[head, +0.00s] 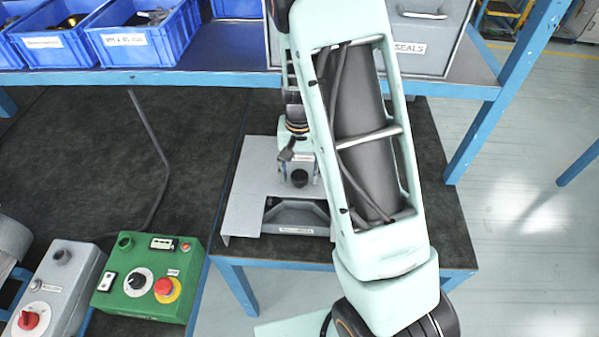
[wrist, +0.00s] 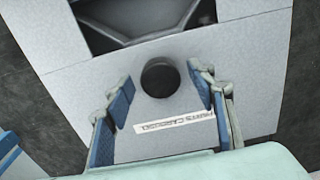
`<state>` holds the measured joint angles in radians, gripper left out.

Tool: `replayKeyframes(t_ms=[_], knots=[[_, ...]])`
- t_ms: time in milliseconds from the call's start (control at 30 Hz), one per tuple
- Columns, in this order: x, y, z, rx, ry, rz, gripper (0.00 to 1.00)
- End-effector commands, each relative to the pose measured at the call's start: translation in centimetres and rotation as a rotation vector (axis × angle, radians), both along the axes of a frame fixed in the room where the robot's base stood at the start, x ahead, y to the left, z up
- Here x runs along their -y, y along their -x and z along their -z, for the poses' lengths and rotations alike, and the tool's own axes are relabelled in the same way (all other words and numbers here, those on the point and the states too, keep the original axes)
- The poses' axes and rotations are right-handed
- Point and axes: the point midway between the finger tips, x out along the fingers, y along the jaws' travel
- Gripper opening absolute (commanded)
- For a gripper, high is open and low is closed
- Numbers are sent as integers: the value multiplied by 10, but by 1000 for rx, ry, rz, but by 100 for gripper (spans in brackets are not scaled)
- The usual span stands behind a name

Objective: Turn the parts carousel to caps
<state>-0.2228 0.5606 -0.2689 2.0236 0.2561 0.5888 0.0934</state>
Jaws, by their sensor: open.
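The parts carousel is a light grey housing (head: 247,185) on the dark bench. It also fills much of the wrist view (wrist: 65,75), with a "PARTS CAROUSEL" label (wrist: 175,122) upside down. A dark round knob (wrist: 160,79) stands out from its face. A dark recess (head: 296,213) shows in the housing, with a small label too small to read. My gripper (wrist: 161,92) is open over the housing, its blue-padded fingers on either side of the knob with gaps showing. In the head view my gripper (head: 299,165) is partly hidden by my arm. I cannot tell which compartment is presented.
A green control box (head: 149,277) with a red button and a grey box (head: 55,285) with a red knob stand at the lower left. A blue shelf beam (head: 190,78) carries blue bins (head: 130,40) and a "SEALS" drawer (head: 420,45). Open floor (head: 530,200) lies right.

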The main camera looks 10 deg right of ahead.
Motion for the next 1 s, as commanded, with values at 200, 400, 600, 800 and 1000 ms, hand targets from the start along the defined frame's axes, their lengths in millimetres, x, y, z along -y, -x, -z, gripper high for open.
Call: replayKeyframes(t_ms=[200, 400, 600, 800, 1000], knots=[[0, 0, 2, 0, 0, 0, 51], [0, 0, 2, 0, 0, 0, 37], [0, 0, 1, 0, 0, 0, 15], [0, 0, 1, 0, 0, 0, 0], [0, 0, 1, 0, 0, -5, 0]])
